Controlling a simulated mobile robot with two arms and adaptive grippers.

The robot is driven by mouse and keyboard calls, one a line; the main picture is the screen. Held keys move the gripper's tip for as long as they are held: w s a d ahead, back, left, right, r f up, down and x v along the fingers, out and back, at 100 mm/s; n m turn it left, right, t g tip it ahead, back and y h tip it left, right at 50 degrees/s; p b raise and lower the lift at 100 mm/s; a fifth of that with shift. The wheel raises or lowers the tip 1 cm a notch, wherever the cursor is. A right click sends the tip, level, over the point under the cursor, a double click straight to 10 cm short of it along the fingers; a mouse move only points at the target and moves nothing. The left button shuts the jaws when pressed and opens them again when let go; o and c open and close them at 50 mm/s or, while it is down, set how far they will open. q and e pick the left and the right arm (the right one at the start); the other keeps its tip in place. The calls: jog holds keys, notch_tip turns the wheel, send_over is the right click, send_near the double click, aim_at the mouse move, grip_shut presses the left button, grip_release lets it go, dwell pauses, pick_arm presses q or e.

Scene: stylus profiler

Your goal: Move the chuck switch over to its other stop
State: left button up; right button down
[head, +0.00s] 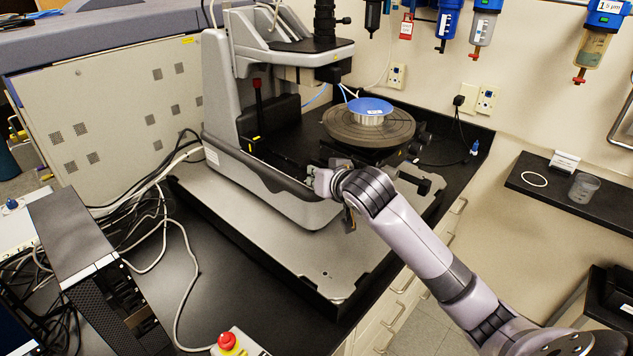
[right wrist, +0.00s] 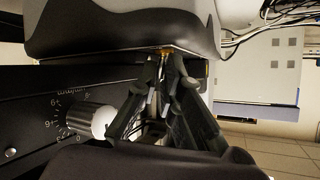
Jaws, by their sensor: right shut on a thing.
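The stylus profiler (head: 222,95) stands on a grey base plate on the black bench. My right gripper (head: 335,185) reaches in from the right to the front of the profiler's body, below the round stage (head: 340,125). In the right wrist view, the fingers of my right gripper (right wrist: 167,65) come together under the lower edge of the grey housing (right wrist: 125,25). They are shut on the small chuck switch (right wrist: 165,51), of which only a brass-coloured bit shows. The fingers hide the rest, so I cannot tell which stop it is at. My left gripper is not in view.
A silver knob with a numbered dial (right wrist: 90,118) sits close beside the fingers. A blue-topped cylinder (head: 370,106) stands on the round stage. Cables (head: 150,215) lie on the left of the bench, and a red stop button (head: 228,341) is at the front.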

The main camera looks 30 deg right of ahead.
jog(key=shift+r, duration=0.1)
dwell(0.4)
jog(key=c, duration=1.8)
grip_release()
jog(key=shift+o, duration=0.2)
jog(key=v, duration=1.2)
jog(key=shift+d, duration=0.1)
